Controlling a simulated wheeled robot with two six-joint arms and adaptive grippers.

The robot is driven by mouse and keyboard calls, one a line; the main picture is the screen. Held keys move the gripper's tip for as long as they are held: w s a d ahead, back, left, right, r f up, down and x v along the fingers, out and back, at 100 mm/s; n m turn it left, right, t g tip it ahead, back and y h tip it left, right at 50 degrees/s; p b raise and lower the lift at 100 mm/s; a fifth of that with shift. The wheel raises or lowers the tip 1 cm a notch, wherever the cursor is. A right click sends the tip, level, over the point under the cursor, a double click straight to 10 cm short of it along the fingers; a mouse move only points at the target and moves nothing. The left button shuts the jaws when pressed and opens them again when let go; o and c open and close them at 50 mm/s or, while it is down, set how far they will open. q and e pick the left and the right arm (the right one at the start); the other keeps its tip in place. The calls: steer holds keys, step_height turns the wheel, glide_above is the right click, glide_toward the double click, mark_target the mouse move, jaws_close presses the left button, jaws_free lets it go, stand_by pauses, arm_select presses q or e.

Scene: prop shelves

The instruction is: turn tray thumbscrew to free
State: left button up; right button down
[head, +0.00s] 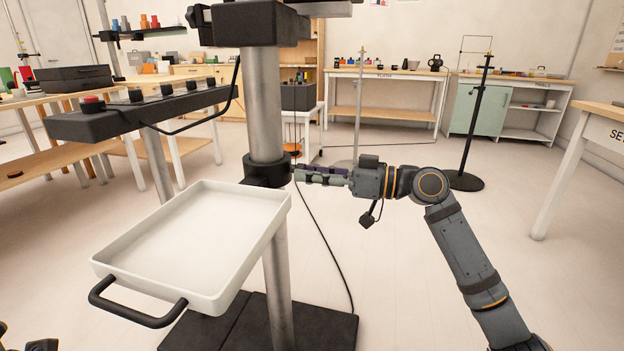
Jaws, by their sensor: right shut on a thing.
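The white tray (195,235) with a black front handle (137,312) is fixed to a grey column (264,105) by a black collar (267,170). My right gripper (301,174) reaches in from the right, level with the collar, its fingertips at the collar's right side. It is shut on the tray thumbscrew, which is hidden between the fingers. The tray looks empty and roughly level. My left gripper cannot be made out; only small dark parts show at the bottom left corner.
A black cable (325,245) hangs behind the gripper to the black base (230,325). A thin black stand (474,120) is behind my right arm.

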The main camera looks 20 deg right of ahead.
stand_by(0.5)
steer(key=c, duration=1)
jaws_free()
step_height(320, 180, up, 10)
steer(key=shift+f, duration=0.1)
